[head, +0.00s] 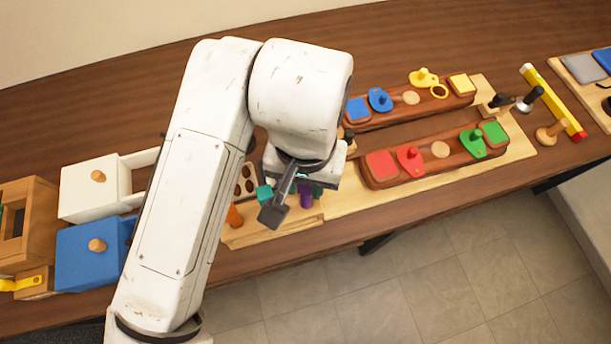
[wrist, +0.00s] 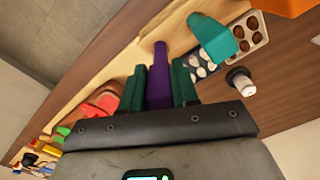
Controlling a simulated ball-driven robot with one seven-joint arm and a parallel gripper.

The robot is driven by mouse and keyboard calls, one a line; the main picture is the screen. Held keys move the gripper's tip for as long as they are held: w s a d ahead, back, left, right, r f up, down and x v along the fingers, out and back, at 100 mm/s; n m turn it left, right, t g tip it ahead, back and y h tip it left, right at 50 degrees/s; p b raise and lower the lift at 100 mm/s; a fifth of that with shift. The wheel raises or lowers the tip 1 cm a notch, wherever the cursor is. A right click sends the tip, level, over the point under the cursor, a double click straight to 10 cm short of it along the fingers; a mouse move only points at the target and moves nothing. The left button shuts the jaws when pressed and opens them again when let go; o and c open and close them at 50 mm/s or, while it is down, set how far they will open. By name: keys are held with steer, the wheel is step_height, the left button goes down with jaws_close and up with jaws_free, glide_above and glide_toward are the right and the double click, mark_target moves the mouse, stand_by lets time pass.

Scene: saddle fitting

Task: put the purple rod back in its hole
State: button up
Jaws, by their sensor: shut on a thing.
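The purple rod (wrist: 160,84) is between the two dark green fingers of my gripper (wrist: 159,72), which is shut on it. Its narrower end sticks out past the fingertips toward the pale wooden board (wrist: 93,72). In the head view the lower part of the purple rod (head: 305,199) shows below my gripper (head: 308,188), over the pale board near its front edge. My arm and wrist hide much of the gripper there. I cannot tell whether the rod's end touches the board. The rod's hole cannot be made out in either view.
A teal block (wrist: 214,40) stands close beside the gripper. An orange piece (head: 235,215) is left of it. A tray with round pockets (wrist: 250,32) lies nearby. A dark wooden holder with red and green pieces (head: 440,150) is at the right. Blue and white boxes (head: 85,257) stand left.

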steer(key=shift+f+b, duration=0.7)
steer(key=shift+f, duration=0.45)
steer(key=o, duration=0.9)
steer(key=shift+o, duration=0.2)
step_height(320, 180, up, 11)
steer(key=shift+f, duration=0.15)
